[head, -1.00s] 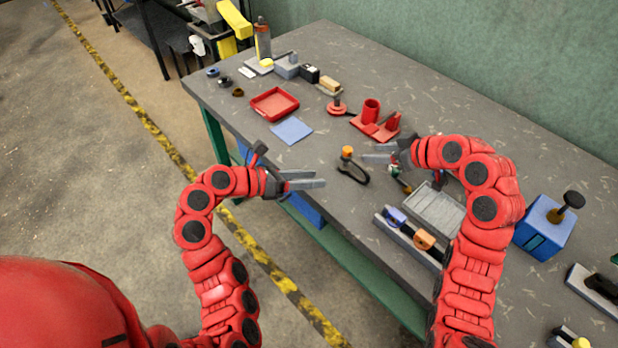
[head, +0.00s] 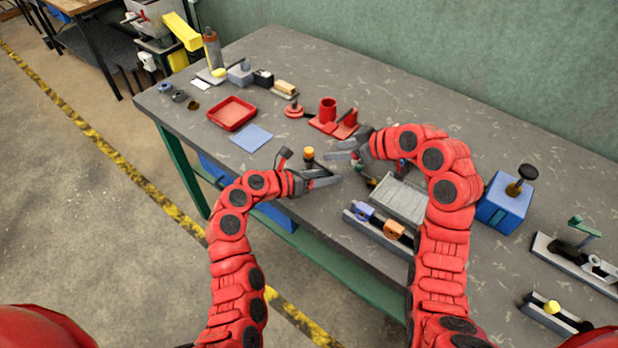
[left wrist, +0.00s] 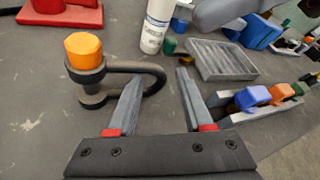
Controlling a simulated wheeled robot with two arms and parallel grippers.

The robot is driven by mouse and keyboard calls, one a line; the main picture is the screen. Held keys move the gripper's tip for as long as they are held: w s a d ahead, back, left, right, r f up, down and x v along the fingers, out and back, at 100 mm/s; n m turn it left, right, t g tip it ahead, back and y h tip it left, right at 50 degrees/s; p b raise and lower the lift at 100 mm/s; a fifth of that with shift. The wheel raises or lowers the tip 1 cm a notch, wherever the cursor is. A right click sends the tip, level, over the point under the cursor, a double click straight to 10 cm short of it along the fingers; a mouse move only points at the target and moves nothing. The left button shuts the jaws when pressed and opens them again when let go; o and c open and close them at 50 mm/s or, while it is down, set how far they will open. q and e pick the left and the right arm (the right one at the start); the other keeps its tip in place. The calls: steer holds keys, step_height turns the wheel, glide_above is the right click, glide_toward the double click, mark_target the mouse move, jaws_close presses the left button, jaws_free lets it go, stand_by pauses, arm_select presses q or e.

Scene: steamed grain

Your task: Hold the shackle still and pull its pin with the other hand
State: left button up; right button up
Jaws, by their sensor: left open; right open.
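The shackle shows in the left wrist view as a dark loop (left wrist: 152,70) with an orange-capped pin (left wrist: 85,48) at its left end. In the head view the orange cap (head: 308,153) shows, and my left gripper covers most of the loop. My left gripper (head: 333,178) is open beside the shackle. In the left wrist view its left finger (left wrist: 160,77) overlaps the loop, and the loop's rounded end shows between the fingers; I cannot tell whether they touch. My right gripper (head: 338,149) is open, to the right of the orange cap and apart from it.
A grey ribbed tray (head: 400,200) and a rail with blue and orange pieces (head: 380,230) lie to the right. A white bottle (left wrist: 157,22) stands behind the shackle. A red stand (head: 328,118), blue sheet (head: 251,138) and red tray (head: 232,113) are farther back.

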arm_select(q)
steer(key=shift+x, duration=0.95)
steer(key=shift+c, duration=0.2)
jaws_close()
steer(key=shift+r, duration=0.1)
stand_by(0.4)
